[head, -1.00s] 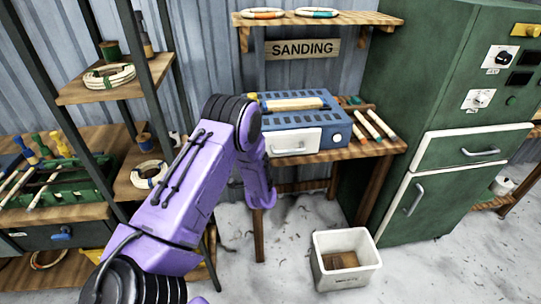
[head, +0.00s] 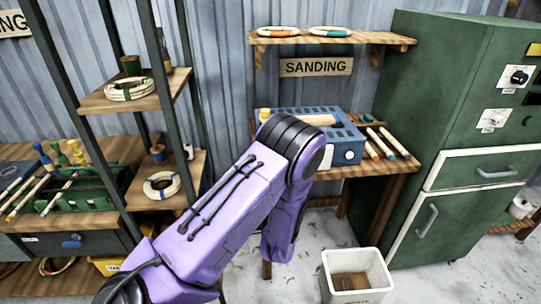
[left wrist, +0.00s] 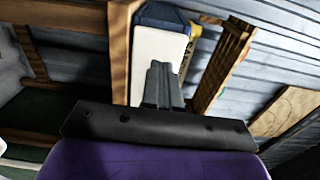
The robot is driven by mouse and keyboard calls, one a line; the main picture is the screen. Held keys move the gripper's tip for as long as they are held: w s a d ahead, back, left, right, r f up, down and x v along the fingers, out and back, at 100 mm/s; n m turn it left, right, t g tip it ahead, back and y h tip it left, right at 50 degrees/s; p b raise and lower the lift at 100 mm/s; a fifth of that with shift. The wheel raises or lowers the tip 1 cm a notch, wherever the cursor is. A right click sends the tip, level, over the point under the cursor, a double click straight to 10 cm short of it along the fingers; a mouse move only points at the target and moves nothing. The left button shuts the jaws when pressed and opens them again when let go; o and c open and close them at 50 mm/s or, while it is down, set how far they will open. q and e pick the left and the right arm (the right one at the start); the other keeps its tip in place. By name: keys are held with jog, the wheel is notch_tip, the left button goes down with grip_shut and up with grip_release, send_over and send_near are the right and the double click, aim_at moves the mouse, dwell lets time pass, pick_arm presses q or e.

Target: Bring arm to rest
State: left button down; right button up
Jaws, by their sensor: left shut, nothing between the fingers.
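My purple left arm (head: 225,215) reaches in from the bottom left of the head view and bends downward in front of the sanding bench. Its gripper is hidden there behind the arm links. In the left wrist view my left gripper (left wrist: 158,70) has its grey fingers together and empty. A white panel with a blue edge (left wrist: 155,45) shows behind the fingers; I cannot tell any contact. My right gripper is in neither view.
The blue sanding machine (head: 345,140) sits on a wooden bench (head: 390,168), partly behind my arm. A white bin (head: 372,262) stands on the floor at right, beside the green cabinet (head: 420,120). A shelf rack (head: 125,102) with rattan coils stands at left.

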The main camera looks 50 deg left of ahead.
pick_arm(q)
jog(key=shift+v, duration=1.1)
jog(key=shift+f, duration=0.1)
jog(key=s+d+f+n+g+h, duration=0.1)
jog(key=s+d+f+n+h, duration=0.2)
jog(key=f+n, duration=0.25)
jog(key=s+d+f+n+g+h, duration=0.1)
jog(key=s+d+f+n+h, duration=0.15)
jog(key=f+n, duration=0.3)
jog(key=s+d+f+n+g+h, duration=0.1)
jog(key=s+d+f+g, duration=0.1)
jog(key=s+f, duration=0.2)
jog(key=s+d+f+n+g+h+b, duration=0.1)
jog(key=s+d+f+g+h, duration=0.1)
jog(key=s, duration=0.6)
jog(key=s+d+f+n+g+h, duration=0.1)
jog(key=s+d+f+h, duration=0.1)
jog(key=s+d+f, duration=0.2)
jog(key=s+f, duration=0.1)
jog(key=s, duration=0.2)
jog(key=shift+f+g, duration=0.35)
jog(key=shift+g, duration=0.05)
